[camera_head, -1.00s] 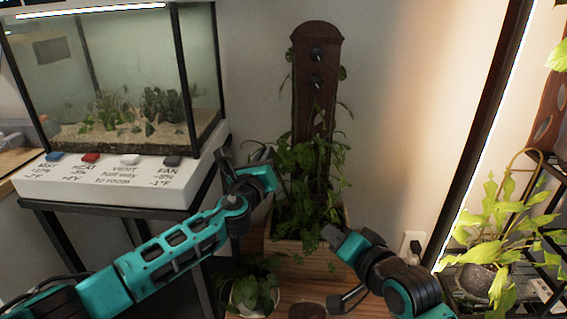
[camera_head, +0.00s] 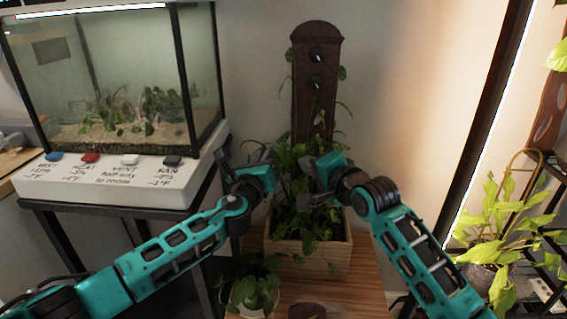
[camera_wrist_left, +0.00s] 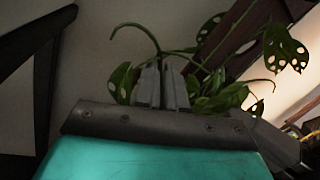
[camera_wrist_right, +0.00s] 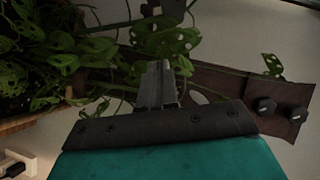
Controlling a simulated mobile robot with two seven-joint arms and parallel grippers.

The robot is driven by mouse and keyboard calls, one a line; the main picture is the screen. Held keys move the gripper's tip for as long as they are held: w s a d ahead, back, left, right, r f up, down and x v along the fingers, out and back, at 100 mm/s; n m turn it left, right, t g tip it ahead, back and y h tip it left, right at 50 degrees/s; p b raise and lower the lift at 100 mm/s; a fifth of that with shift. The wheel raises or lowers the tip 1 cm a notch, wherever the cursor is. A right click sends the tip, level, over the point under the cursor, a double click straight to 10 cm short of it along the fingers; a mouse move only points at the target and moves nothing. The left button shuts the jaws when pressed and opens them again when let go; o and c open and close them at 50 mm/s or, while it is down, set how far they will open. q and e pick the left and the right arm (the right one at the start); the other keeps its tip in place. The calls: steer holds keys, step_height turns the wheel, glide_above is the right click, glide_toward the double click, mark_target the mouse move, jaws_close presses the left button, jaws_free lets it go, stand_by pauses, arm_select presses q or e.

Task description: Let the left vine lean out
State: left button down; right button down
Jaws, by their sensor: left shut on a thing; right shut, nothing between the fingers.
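A leafy green plant (camera_head: 320,222) grows in a wooden box planter (camera_head: 325,262) against a dark brown upright board (camera_head: 312,108) with black knobs (camera_head: 317,56). My left gripper (camera_head: 270,172) is at the plant's left side. In the left wrist view its fingers (camera_wrist_left: 161,85) are shut on a thin green vine (camera_wrist_left: 146,32) that arches over the tips; the held part is mostly hidden. My right gripper (camera_head: 308,178) is in front of the board's lower part, among the leaves. In the right wrist view its fingers (camera_wrist_right: 158,85) are shut and empty, with leaves (camera_wrist_right: 165,38) beyond them.
A glass terrarium (camera_head: 120,85) on a white labelled base (camera_head: 120,185) stands at the left. A small potted plant (camera_head: 252,290) sits in front of the planter. A yellow-green plant (camera_head: 490,225) is on a rack at the right. The wall beside the board is clear.

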mark_target(282, 183)
arm_select(q)
steer(key=shift+f, duration=0.1)
arm_select(e)
steer(key=w+a+f, duration=0.2)
steer(key=w+a, duration=0.2)
steer(key=a, duration=0.2)
steer(key=shift+w+f, duration=0.2)
steer(key=shift+w, duration=0.05)
